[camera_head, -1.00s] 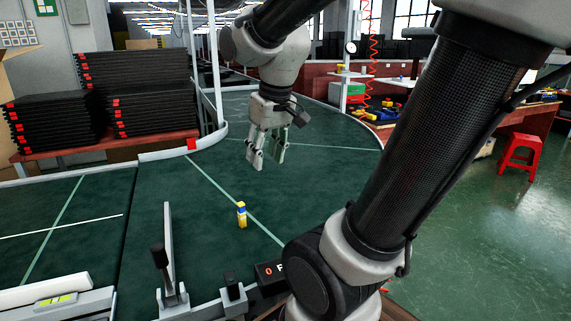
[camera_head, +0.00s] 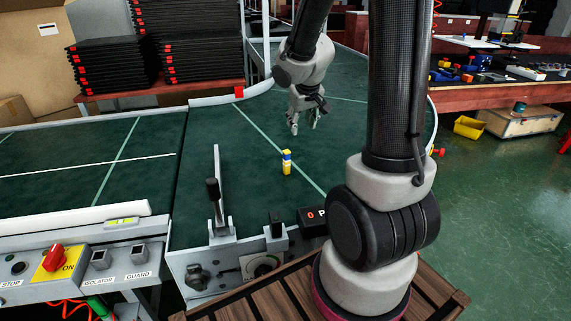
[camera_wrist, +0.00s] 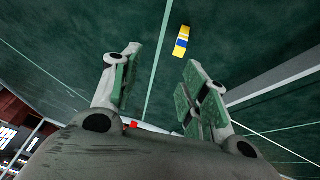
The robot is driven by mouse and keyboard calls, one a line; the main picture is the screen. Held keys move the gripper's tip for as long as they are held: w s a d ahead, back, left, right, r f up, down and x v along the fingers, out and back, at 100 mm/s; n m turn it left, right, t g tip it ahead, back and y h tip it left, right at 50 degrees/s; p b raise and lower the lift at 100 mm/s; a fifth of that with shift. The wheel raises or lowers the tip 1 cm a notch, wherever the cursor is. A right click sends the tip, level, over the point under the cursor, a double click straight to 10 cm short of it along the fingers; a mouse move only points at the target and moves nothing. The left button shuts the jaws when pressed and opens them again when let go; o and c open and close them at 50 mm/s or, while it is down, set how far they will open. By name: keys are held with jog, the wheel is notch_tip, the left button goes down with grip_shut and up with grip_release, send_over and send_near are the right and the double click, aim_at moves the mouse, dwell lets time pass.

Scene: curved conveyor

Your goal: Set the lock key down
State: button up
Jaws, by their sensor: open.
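A small yellow, blue and white block-like piece (camera_head: 286,162) stands upright on the green conveyor belt (camera_head: 235,190), close to a pale line. It is the only small loose piece I see on the belt; I cannot make out key details on it. My gripper (camera_head: 304,127) is open and empty, beyond the piece and slightly to its right in the head view. In the wrist view, my gripper (camera_wrist: 161,62) has its fingers spread wide with nothing between them. The piece (camera_wrist: 181,42) lies beyond the fingertips there, clear of both fingers.
A control panel with a red button (camera_head: 54,257) and a lever (camera_head: 215,200) line the belt's near edge. Stacked black trays (camera_head: 112,55) stand at the back left. A bench (camera_head: 480,95) with parts is at the right. The belt around the piece is clear.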

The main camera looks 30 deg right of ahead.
aim_at(287, 153)
jog(key=shift+y, duration=0.9)
jog(key=x, duration=0.4)
jog(key=a+x, duration=0.1)
jog(key=x, duration=0.4)
jog(key=a+x, duration=0.1)
jog(key=x, duration=0.4)
jog(key=shift+s+a+f, duration=0.2)
jog(key=shift+f, duration=0.05)
jog(key=x, duration=0.6)
jog(key=shift+w+d+f, duration=0.15)
jog(key=shift+d+f, duration=0.1)
jog(key=shift+d, duration=0.05)
grip_shut()
